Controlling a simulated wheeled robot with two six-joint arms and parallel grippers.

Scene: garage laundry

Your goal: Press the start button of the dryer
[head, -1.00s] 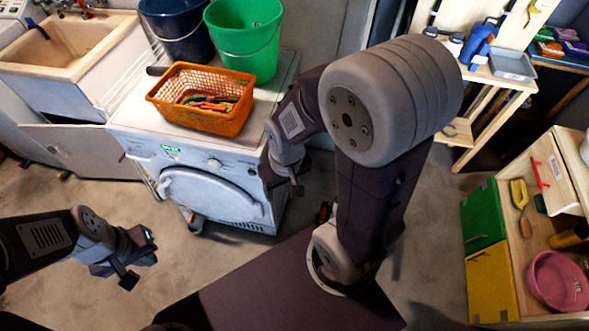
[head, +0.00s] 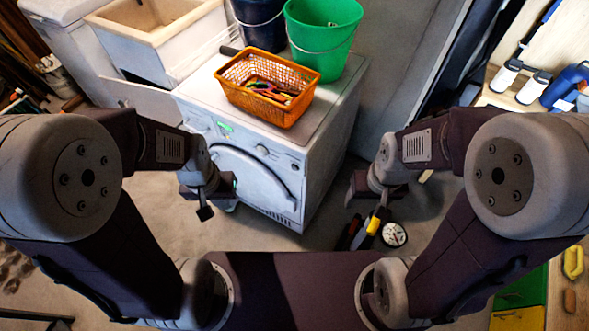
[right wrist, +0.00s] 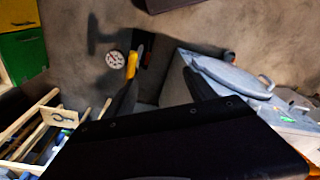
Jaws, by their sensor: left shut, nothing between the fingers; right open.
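The white dryer (head: 335,125) stands ahead, its front angled toward me. Its front panel has a lit green display (head: 226,127), a round knob (head: 262,150) and small controls too small to tell apart. Below is the closed round door (head: 250,178), partly hidden by my left gripper. My left gripper (head: 205,208) is shut and empty, in front of the dryer's left side. My right gripper (head: 362,195) is open and empty, to the right of the dryer over the floor. In the right wrist view, its fingers (right wrist: 160,92) are spread, and the dryer (right wrist: 270,115) shows at right.
An orange basket of clothespins (head: 250,98), a green bucket (head: 325,30) and a dark blue bucket (head: 258,20) stand on the dryer. A sink (head: 150,25) is at left. A gauge and yellow-handled tool (head: 374,224) lie on the floor near my right gripper.

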